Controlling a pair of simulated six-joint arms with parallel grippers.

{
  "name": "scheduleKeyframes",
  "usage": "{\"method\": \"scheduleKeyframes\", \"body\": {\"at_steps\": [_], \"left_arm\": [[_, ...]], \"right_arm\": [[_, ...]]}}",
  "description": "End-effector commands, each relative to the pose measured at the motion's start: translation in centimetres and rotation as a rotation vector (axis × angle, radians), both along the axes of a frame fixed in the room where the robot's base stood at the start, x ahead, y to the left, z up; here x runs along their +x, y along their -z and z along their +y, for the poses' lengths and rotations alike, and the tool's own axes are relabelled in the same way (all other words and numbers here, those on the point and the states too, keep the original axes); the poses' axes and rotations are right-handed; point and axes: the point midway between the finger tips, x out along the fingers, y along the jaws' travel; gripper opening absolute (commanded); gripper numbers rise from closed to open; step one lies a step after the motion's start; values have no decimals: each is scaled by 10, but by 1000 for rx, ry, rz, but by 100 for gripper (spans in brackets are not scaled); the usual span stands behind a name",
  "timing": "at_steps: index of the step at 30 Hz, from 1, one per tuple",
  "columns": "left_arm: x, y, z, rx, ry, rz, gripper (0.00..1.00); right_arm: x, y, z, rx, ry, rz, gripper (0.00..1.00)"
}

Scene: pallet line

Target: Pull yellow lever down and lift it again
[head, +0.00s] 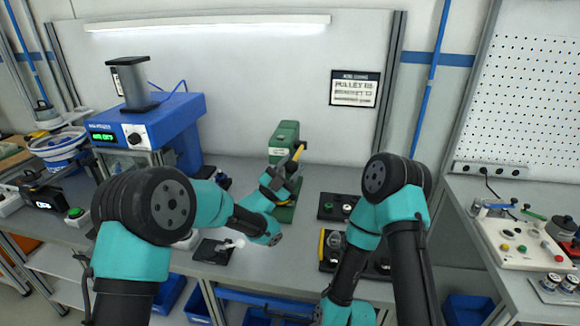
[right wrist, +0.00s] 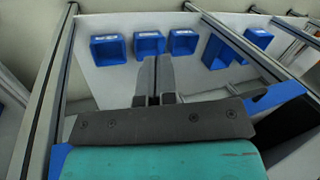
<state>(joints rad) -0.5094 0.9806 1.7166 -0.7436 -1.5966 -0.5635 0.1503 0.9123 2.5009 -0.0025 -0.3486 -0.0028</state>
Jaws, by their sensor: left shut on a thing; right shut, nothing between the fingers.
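The yellow lever (head: 298,153) with its dark end sticks out from the green press (head: 285,132) at the back middle of the bench. It slants up to the right, with its dark end above my left gripper. My left gripper (head: 287,174) is at the lever in front of the press and is shut on it. The gripper hides the lower part of the press and the exact contact. My right gripper (right wrist: 155,78) is shut and empty in the right wrist view, pointing toward the area with blue bins. In the head view my right arm hangs down at the front edge, away from the lever.
A blue machine (head: 160,130) with a green display stands left of the press. Dark control boxes (head: 335,206) sit to its right. A white panel with a pegboard side bench (head: 530,262) is at far right. Blue bins (right wrist: 183,42) lie below the bench.

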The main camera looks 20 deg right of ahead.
Motion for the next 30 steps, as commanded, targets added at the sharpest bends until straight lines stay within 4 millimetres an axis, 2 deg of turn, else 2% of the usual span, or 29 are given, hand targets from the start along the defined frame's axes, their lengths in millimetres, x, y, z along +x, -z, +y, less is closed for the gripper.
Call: {"method": "scheduleKeyframes", "body": {"at_steps": [1, 9, 20, 26, 30], "left_arm": [[-1, 8, -1, 10, 4, 14, 43], [-1, 6, -1, 8, 3, 10, 66], [-1, 8, 4, 5, 1, 8, 66], [-7, 22, 22, 6, 1, 10, 66], [-13, 39, 41, 7, 0, 11, 66]], "right_arm": [[0, 0, 0, 0, 0, 0, 0], [0, 0, 0, 0, 0, 0, 0], [0, 0, 0, 0, 0, 0, 0], [0, 0, 0, 0, 0, 0, 0], [0, 0, 0, 0, 0, 0, 0]]}}
